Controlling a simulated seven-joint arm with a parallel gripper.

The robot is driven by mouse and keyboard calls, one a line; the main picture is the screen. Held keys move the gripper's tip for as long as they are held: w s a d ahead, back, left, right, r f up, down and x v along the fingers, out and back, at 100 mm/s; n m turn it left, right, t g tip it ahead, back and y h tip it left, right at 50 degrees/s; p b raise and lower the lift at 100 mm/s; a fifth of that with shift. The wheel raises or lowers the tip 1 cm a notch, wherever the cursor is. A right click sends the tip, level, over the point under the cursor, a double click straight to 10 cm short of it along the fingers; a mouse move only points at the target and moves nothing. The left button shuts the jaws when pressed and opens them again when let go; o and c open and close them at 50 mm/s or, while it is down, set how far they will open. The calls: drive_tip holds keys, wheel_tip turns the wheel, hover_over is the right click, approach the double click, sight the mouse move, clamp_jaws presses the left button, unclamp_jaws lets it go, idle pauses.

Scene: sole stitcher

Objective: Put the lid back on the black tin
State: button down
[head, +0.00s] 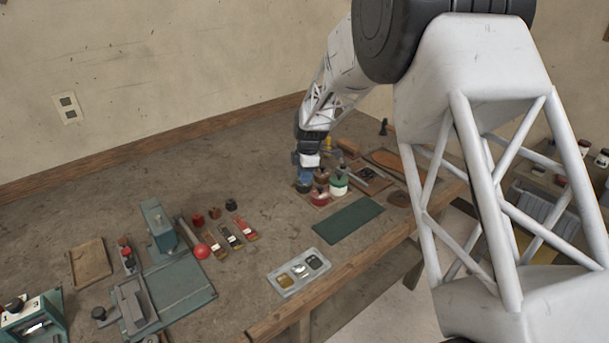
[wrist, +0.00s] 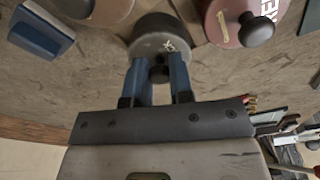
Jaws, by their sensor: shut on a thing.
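In the wrist view my gripper (wrist: 158,78) has its two blue fingers closed around a small dark knob. The knob belongs to a round dark grey or black lid (wrist: 165,45) with a white mark, just beyond the fingertips. In the head view my gripper (head: 304,178) points down at the left of the tin group. The fingers hide part of the lid, and I cannot tell whether it rests on the black tin or is apart from it.
A red-brown knobbed lid (wrist: 235,20) is close on the right in the wrist view, and a blue block (wrist: 40,30) lies left. In the head view a green tin (head: 338,187) and a red tin (head: 319,198) stand close by. A green mat (head: 347,220) is clear.

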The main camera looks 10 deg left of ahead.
idle(0.4)
drive_tip(key=c, duration=0.9)
unclamp_jaws()
drive_tip(key=shift+o, duration=0.3)
drive_tip(key=o, duration=0.4)
drive_tip(key=shift+r, duration=0.15)
drive_tip(key=shift+r, duration=3.3)
clamp_jaws()
